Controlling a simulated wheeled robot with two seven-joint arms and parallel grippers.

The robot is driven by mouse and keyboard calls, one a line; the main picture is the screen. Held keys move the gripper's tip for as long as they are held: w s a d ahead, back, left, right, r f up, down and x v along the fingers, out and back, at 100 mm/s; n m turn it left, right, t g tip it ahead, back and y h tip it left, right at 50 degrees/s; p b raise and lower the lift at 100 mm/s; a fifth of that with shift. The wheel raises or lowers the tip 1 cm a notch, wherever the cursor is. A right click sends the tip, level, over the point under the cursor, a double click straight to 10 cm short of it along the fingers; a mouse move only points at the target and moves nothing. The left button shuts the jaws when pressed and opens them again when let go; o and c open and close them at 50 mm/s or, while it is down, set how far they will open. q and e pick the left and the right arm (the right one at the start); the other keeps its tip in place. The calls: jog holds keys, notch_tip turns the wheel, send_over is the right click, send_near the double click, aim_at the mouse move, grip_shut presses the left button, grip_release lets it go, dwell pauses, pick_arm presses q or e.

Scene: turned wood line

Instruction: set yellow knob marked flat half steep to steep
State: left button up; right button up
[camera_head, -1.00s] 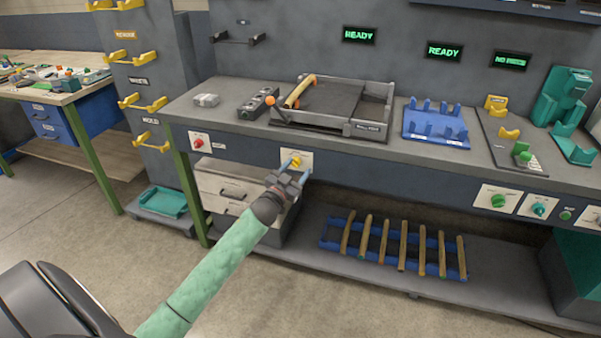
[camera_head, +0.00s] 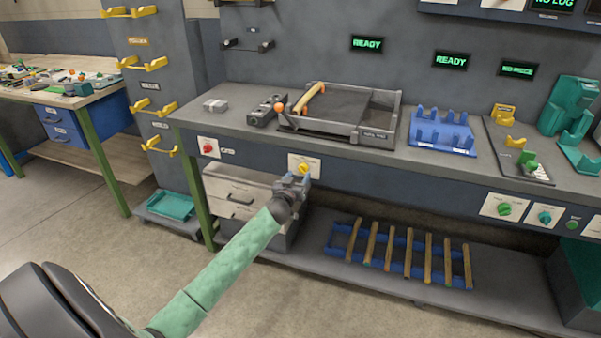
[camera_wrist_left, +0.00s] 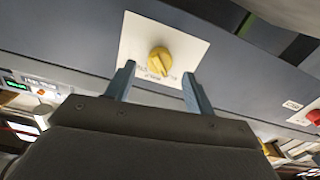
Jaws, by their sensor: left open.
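The yellow knob (camera_head: 303,168) sits on a white plate (camera_head: 316,169) on the front panel of the workbench. In the left wrist view the yellow knob (camera_wrist_left: 159,61) shows large, with small lettering on its plate that I cannot read. My left gripper (camera_head: 305,178) is at the knob's plate. In the left wrist view its two blue fingers (camera_wrist_left: 158,82) are apart, one on each side just below the knob in the picture, with nothing seen between them. I cannot tell whether they touch the knob. My right gripper is not in view.
A red knob (camera_head: 208,149) is to the left on the same panel. Green (camera_head: 504,209) and teal (camera_head: 544,217) knobs are to the right. Grey drawers (camera_head: 236,192) and a blue rack of wooden rods (camera_head: 408,268) are below. A tray (camera_head: 372,134) stands on the bench.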

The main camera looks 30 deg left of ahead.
aim_at(301, 172)
pick_arm(q)
jog(key=shift+x, duration=1.6)
jog(key=c, duration=1)
